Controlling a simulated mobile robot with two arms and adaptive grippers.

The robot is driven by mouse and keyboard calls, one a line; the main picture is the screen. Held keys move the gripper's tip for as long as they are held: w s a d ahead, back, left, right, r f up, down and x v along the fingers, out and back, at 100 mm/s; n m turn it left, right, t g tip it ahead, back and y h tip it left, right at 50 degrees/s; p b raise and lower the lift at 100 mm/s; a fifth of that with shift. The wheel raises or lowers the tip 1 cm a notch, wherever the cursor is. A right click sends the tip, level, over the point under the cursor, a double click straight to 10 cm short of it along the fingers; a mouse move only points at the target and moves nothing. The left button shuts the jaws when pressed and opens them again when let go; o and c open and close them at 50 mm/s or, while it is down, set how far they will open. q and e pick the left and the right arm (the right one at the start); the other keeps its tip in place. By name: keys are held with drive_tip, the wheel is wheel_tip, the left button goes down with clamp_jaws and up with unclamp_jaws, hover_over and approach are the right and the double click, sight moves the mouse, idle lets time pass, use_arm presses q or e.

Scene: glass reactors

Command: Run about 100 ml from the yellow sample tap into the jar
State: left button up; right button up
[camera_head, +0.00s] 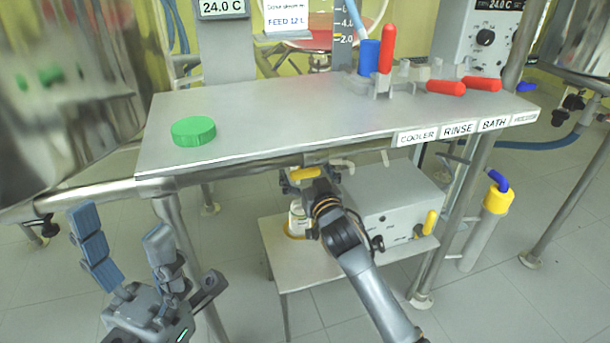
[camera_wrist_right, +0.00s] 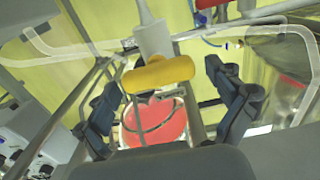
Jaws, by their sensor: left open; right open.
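The yellow sample tap (camera_head: 305,173) has its handle under the front edge of the steel table, roughly crosswise in the head view. In the right wrist view the yellow handle (camera_wrist_right: 158,73) lies between the spread fingers of my right gripper (camera_wrist_right: 170,108), with gaps on both sides. My right gripper is open at the tap and not closed on it. A pale jar (camera_head: 298,218) stands below the tap on a low shelf, partly hidden by my right arm; its fill level cannot be told. My left gripper (camera_head: 125,255) is open and empty at the lower left, away from the tap.
A green lid (camera_head: 193,131) lies on the steel table (camera_head: 260,110). Red handles (camera_head: 445,87) and a blue one (camera_head: 369,57) are at its right. A grey box (camera_head: 390,205) stands beside the jar on the low shelf (camera_head: 300,268). Table legs flank the space.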

drive_tip(key=shift+w+a, duration=0.1)
drive_tip(key=shift+w, duration=0.1)
drive_tip(key=c, duration=1.2)
drive_tip(key=shift+r, duration=0.1)
